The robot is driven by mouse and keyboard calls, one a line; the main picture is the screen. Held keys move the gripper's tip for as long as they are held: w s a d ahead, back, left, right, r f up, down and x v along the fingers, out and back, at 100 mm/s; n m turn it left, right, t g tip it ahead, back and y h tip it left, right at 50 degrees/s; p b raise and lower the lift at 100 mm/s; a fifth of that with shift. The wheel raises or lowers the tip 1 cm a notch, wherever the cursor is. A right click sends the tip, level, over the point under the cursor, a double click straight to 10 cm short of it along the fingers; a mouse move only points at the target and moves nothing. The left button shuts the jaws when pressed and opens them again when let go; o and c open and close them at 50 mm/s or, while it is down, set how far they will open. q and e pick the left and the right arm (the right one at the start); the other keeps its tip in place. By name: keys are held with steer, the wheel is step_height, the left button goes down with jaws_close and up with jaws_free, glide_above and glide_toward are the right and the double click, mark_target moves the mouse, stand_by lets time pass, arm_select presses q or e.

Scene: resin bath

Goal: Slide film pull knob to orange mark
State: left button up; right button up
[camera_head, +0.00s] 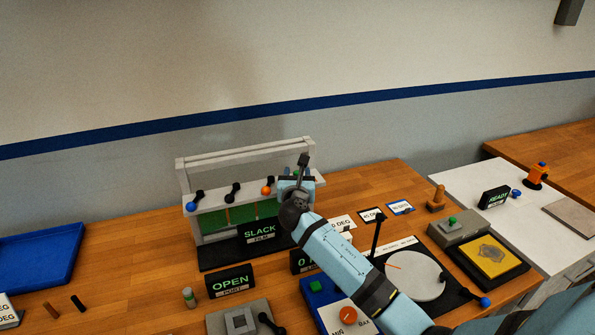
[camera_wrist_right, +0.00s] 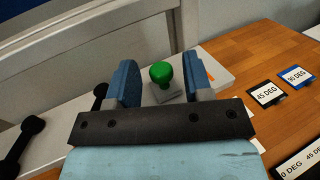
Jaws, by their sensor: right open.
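A green knob (camera_wrist_right: 162,72) on a small grey base stands at the right end of the white film frame (camera_head: 245,151). In the head view the green knob (camera_head: 296,173) is partly covered by my right gripper (camera_head: 299,178). In the right wrist view my right gripper (camera_wrist_right: 161,82) is open, its blue fingers either side of the knob with gaps showing. I cannot tell how deep the knob sits between them. Thin orange lines show on the frame's green panel (camera_head: 243,213); I cannot tell which is the orange mark. The sign (camera_head: 262,232) reads SLACK FILM. My left gripper is not in view.
Black handles, one with a blue ball (camera_head: 191,206) and one with an orange ball (camera_head: 266,190), sit along the frame's front. Signs, a dial box (camera_head: 348,315) and a round white plate (camera_head: 415,274) crowd the table below my right arm. A blue tray (camera_head: 38,262) lies left.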

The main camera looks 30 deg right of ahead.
steer(key=shift+x, duration=0.8)
jaws_close()
steer(key=d+p, duration=0.1)
steer(key=d, duration=0.1)
steer(key=s+d+p, duration=0.1)
steer(key=d+p, duration=0.1)
steer(key=d, duration=0.1)
steer(key=shift+s+d+r, duration=0.1)
steer(key=shift+s, duration=0.05)
steer(key=shift+d, duration=0.25)
steer(key=shift+a, duration=0.1)
jaws_free()
steer(key=shift+s+a, duration=0.1)
steer(key=shift+s, duration=0.05)
